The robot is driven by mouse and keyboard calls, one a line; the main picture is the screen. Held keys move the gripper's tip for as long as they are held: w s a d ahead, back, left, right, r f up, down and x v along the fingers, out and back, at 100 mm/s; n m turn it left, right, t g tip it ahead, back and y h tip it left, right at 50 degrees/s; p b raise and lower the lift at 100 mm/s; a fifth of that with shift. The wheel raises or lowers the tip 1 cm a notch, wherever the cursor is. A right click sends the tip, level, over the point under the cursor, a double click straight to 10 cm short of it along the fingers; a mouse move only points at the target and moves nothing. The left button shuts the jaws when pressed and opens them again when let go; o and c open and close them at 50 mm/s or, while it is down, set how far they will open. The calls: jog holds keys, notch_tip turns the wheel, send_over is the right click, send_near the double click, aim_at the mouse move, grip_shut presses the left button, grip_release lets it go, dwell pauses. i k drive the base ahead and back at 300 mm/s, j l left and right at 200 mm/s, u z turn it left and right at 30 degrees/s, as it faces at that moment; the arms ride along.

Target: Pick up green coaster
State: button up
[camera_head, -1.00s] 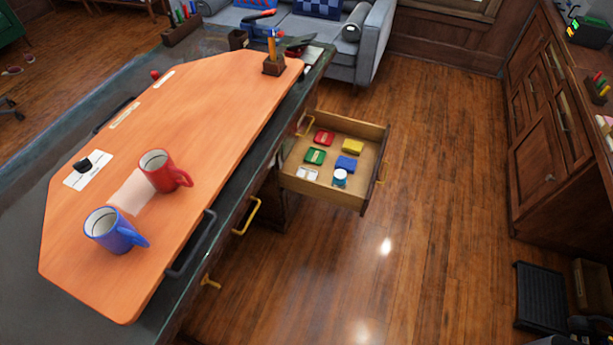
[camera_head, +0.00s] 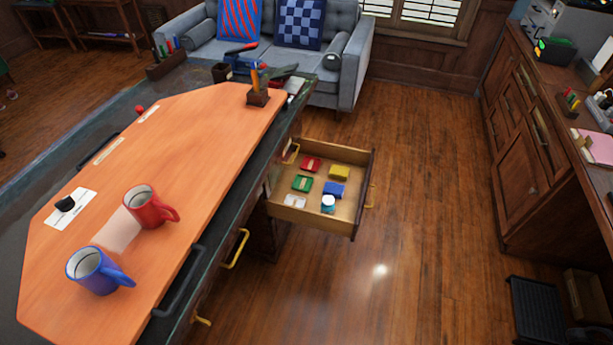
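A small green item (camera_head: 302,184), which looks like the green coaster, lies in the open drawer (camera_head: 361,192) at the middle of the view. A red item (camera_head: 311,164) lies behind it. A yellow one (camera_head: 339,172) and a blue one (camera_head: 334,189) lie to its right. White items (camera_head: 295,201) and a small blue-and-white jar (camera_head: 328,203) are at the drawer's near side. My gripper is not in view.
The desk with an orange top (camera_head: 190,140) carries a red mug (camera_head: 148,208) and a blue mug (camera_head: 95,271). A grey sofa (camera_head: 345,75) stands behind. A wood cabinet (camera_head: 520,160) is at right. The floor (camera_head: 420,200) between drawer and cabinet is clear.

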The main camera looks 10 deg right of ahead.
aim_at(303, 183)
jog(key=i+z, duration=0.2)
jog(key=i, duration=0.3)
jog(key=i+z, duration=0.15)
jog(key=i, duration=0.35)
jog(key=i+j+z, duration=0.2)
jog(key=i, duration=0.3)
jog(key=i+j+z, duration=0.2)
jog(key=i, duration=0.25)
